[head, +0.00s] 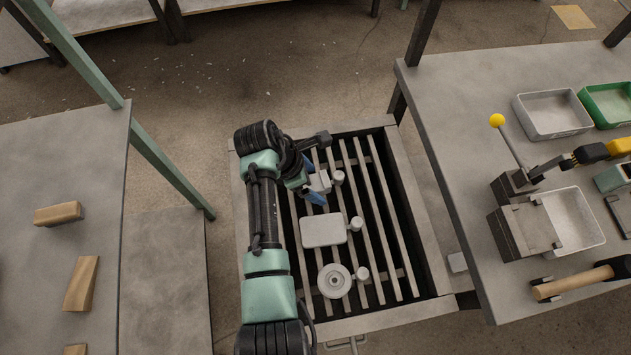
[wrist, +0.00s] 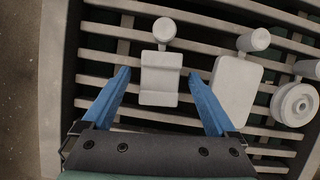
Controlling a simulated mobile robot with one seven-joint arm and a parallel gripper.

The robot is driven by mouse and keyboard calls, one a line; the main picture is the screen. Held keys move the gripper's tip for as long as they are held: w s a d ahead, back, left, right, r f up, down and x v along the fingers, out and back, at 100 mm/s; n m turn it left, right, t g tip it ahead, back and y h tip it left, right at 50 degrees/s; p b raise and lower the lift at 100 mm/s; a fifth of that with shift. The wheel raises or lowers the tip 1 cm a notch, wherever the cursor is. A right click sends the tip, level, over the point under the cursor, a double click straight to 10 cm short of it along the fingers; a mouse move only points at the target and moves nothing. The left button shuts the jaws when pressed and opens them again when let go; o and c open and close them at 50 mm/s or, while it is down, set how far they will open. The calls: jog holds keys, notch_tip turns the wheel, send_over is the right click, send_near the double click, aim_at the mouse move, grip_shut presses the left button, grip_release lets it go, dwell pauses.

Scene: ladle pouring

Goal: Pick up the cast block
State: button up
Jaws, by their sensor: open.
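The cast block (head: 321,181) is a pale grey stepped casting with a round knob on a short neck. It lies on the slatted grate (head: 384,235), farthest back of three castings. In the wrist view the block (wrist: 159,88) is between the blue fingers, with its knob beyond the fingertips. My gripper (head: 312,184) is open at the block, one finger on each side. In the wrist view my gripper (wrist: 159,73) shows a gap between each finger and the block. I cannot tell how high the fingertips are above the slats.
A flat plate casting (head: 324,230) and a wheel casting (head: 334,281), each with a knob, lie nearby on the grate. A bench with trays (head: 553,114) and a hammer (head: 573,284) stands right. A bench with wooden pieces (head: 59,214) stands left.

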grip_shut()
dwell(0.4)
jog(key=shift+r, duration=0.15)
